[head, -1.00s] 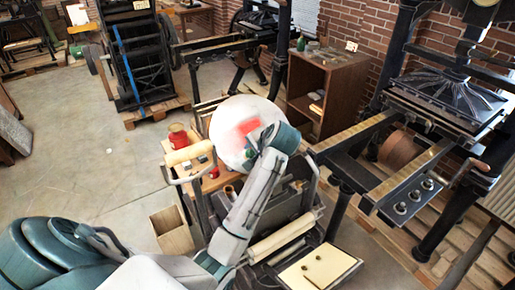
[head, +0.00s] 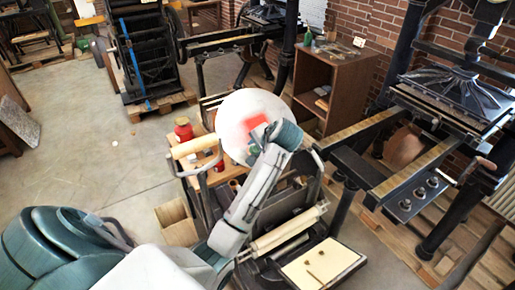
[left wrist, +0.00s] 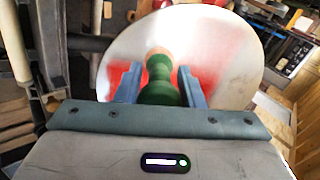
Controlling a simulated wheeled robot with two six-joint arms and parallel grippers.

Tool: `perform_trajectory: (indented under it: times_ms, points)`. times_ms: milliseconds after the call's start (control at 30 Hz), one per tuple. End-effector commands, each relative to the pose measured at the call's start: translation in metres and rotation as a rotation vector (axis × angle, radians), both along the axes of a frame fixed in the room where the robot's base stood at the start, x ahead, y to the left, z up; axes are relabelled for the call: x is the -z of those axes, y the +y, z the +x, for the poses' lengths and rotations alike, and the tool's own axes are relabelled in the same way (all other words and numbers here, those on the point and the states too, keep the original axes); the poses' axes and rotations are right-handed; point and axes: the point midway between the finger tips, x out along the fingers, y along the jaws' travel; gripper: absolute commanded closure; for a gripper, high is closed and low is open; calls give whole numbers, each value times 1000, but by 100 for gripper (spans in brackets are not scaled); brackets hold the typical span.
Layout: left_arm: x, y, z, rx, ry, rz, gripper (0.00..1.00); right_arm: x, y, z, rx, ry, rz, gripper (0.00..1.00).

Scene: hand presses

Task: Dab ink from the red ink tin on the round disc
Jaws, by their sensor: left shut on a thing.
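The round disc (head: 236,112) is pale and tilted, with a red ink patch on its face. It also fills the upper middle of the left wrist view (left wrist: 232,50), with red on both sides of the held tool. My left gripper (left wrist: 157,85) is shut on a green-handled dabber (left wrist: 160,92) with a lighter head towards the disc. In the head view my left gripper (head: 268,132) is over the disc's right side; whether the dabber touches the disc cannot be told. The red ink tin (head: 184,129) stands left of the disc. My right gripper is not in view.
A pale roller with a handle frame (head: 196,146) is close left of the disc. A hand press (head: 440,100) with long rails stands right. A wooden cabinet (head: 330,75) is behind. Open floor (head: 85,150) lies left.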

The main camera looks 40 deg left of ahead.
Motion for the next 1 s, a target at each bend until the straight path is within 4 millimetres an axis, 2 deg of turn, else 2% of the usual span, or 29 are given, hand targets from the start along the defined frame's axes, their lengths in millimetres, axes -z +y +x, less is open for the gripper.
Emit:
perform_trajectory:
  times_ms: [1000]
  points:
    - [7, 5, 2, 0, 0, 0, 85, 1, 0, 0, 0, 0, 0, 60]
